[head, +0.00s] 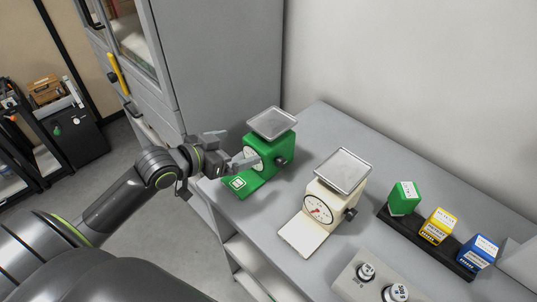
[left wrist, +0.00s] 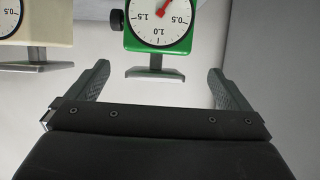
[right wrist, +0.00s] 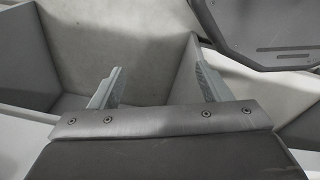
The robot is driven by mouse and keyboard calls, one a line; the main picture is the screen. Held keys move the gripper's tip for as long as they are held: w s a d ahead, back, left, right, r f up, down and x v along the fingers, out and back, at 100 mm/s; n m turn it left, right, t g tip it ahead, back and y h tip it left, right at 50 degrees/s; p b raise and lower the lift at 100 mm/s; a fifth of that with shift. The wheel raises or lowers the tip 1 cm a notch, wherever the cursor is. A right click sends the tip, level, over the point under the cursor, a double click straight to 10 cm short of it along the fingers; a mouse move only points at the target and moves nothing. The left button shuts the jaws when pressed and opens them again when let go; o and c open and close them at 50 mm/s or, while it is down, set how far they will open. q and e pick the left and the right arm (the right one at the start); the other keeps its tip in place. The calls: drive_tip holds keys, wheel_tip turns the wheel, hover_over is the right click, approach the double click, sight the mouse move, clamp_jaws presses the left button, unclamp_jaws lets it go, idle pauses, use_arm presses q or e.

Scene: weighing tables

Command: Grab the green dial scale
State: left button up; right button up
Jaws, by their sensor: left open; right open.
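The green dial scale (head: 276,151) stands at the left end of the grey table, with a square metal pan on top and a green front plate. In the left wrist view its white dial and green body (left wrist: 158,42) appear upside down, beyond and between my finger tips. My left gripper (head: 246,162) is open at the front of the green scale, in front of part of its dial. The left wrist view shows the left gripper's two fingers (left wrist: 158,82) spread with nothing between them. My right gripper (right wrist: 160,80) is open and empty in the right wrist view, away from the scale.
A cream dial scale (head: 323,200) stands right of the green one. A black rack (head: 408,228) holds green, yellow and blue boxes. Metal weights sit in a pale holder (head: 350,281) at the front. A grey cabinet (head: 222,60) stands behind the table's left end.

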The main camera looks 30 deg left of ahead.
sight(264, 141)
use_arm(q)
drive_tip(key=x, duration=0.5)
drive_tip(key=shift+w+d+f, duration=0.1)
drive_tip(key=shift+w, duration=0.05)
drive_tip(key=shift+w+d+f+p, duration=0.1)
drive_tip(key=shift+w+d+p, duration=0.05)
drive_tip(key=shift+w+p, duration=0.2)
drive_tip(key=shift+f+p+x, duration=0.25)
drive_tip(key=shift+p+x, duration=0.3)
drive_tip(key=shift+x, duration=1.7)
drive_tip(key=shift+s, duration=0.15)
drive_tip(key=c, duration=1.7)
drive_tip(key=shift+d+r, duration=0.1)
drive_tip(key=shift+r, duration=0.05)
drive_tip(key=shift+c, duration=1.1)
drive_tip(key=shift+r, duration=0.1)
